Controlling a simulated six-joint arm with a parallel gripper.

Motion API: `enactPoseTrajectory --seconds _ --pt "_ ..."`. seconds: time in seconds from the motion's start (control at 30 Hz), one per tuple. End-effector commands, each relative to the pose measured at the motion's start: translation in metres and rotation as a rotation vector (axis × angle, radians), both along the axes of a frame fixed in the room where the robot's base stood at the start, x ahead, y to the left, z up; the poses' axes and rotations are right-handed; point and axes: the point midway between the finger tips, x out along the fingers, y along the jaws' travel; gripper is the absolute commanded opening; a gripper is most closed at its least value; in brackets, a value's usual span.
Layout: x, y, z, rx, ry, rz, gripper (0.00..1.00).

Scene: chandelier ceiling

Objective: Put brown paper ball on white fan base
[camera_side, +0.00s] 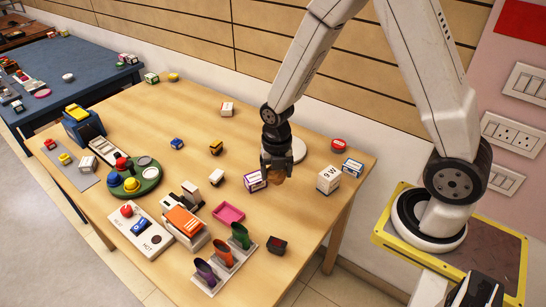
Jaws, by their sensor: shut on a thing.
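The brown paper ball (275,178) is between the fingers of my gripper (277,171), low over the right part of the wooden table. My gripper is shut on it and hides part of it. I cannot tell whether the ball touches the table. A white round disc, which looks like the white fan base (299,151), lies just behind and to the right of my gripper. The gripper covers its left part.
A purple-and-white box (254,181) stands close left of my gripper. A white box (328,179), a blue-and-white box (352,167) and a red-topped tin (338,145) stand to the right. A pink tray (229,214) and a holder with colored scoops (222,259) are nearer the front.

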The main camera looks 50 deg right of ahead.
Motion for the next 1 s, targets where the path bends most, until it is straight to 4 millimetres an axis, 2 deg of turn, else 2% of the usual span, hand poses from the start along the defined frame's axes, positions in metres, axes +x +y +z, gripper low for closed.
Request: enactPoseTrajectory --seconds 0.17,0.3,0.6,0.8,1.0 --pt "0.006 -0.028 0.018 0.000 -0.006 -0.070 0.23" --pt "0.008 -0.059 0.038 0.000 -0.007 -0.144 0.23" --pt "-0.002 -0.126 0.083 0.001 -0.006 -0.302 0.23" --pt "-0.011 -0.152 0.102 0.002 -0.006 -0.363 0.23" --pt "-0.014 -0.159 0.107 0.002 -0.005 -0.382 0.23"
